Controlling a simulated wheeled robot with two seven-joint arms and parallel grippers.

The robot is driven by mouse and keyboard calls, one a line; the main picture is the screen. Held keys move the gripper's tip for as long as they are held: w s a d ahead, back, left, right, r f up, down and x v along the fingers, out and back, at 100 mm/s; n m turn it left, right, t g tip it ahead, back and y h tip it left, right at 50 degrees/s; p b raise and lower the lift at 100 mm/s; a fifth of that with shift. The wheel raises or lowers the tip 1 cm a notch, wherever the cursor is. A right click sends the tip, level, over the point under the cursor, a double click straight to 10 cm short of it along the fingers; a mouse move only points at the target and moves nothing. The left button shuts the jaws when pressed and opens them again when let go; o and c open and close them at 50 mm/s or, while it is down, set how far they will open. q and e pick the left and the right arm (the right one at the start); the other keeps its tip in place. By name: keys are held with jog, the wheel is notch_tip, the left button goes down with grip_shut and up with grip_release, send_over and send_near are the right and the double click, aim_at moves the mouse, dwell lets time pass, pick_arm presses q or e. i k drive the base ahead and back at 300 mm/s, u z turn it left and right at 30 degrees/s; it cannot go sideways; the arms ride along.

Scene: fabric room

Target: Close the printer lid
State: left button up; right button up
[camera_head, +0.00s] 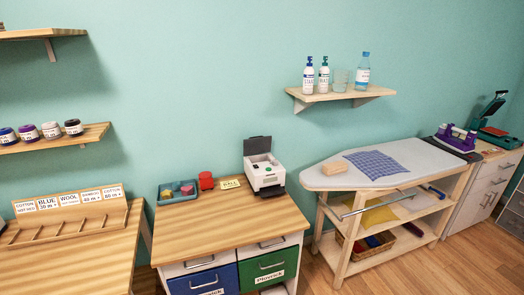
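The printer (265,173) is a small white and dark grey box at the back right of the wooden desk (205,230). Its dark lid (257,146) stands raised, upright at the back of the printer, so the top opening shows. Neither of my grippers shows in the head view.
A blue tray (178,192), a red round container (206,181) and a yellow card (230,184) lie left of the printer. An ironing table (375,165) stands to the right, a labelled wooden rack (70,215) to the left. Wall shelves hang above; floor is free at the right front.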

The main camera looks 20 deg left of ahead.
aim_at(258, 145)
jog(key=u, duration=0.05)
jog(key=k, duration=1.25)
jog(key=u, duration=0.45)
jog(key=i, duration=0.65)
jog(key=u, duration=0.5)
jog(key=i, duration=0.8)
jog(key=z, duration=0.7)
jog(key=i, duration=0.7)
jog(key=z, duration=0.7)
